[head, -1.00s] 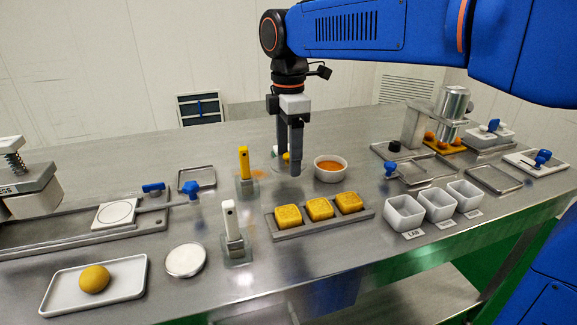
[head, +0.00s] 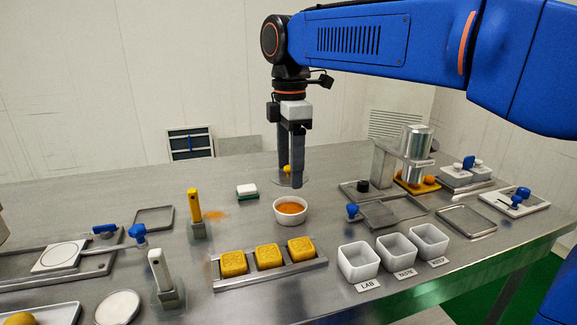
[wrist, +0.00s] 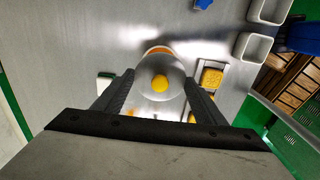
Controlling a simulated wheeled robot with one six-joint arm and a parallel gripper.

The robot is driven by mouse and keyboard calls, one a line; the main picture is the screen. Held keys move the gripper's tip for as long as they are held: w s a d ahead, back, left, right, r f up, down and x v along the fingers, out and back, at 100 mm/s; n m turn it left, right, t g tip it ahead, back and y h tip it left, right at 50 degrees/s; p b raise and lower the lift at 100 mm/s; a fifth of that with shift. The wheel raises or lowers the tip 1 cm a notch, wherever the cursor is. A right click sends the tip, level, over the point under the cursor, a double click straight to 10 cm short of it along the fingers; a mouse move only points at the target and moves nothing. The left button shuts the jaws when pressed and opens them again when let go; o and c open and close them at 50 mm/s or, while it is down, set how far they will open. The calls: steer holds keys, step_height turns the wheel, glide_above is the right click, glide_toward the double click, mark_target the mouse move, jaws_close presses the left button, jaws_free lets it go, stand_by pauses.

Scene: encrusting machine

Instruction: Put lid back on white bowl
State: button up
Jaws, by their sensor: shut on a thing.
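The white bowl (head: 290,216) stands on the steel table with an orange filling inside. In the wrist view its orange filling (wrist: 158,49) shows just beyond the lid. The lid is a pale, see-through disc (head: 282,183) with a round yellow knob (head: 287,169). My gripper (head: 291,182) is shut on the lid, behind and above the bowl in the head view. In the wrist view the lid's knob (wrist: 160,84) sits between my two fingers. The lid is apart from the bowl in the head picture. The exact finger contact and height are unclear.
A tray with yellow square cakes (head: 268,257) lies in front of the bowl. White cups (head: 358,262) stand to the right. A green-and-white sponge (head: 247,191) and an upright yellow-handled tool (head: 195,208) are to the left.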

steer(key=shift+d+f, duration=0.15)
steer(key=shift+f, duration=3)
steer(key=shift+f, duration=0.15)
steer(key=o, duration=1.5)
steer(key=shift+c, duration=0.2)
steer(key=shift+r, duration=3.5)
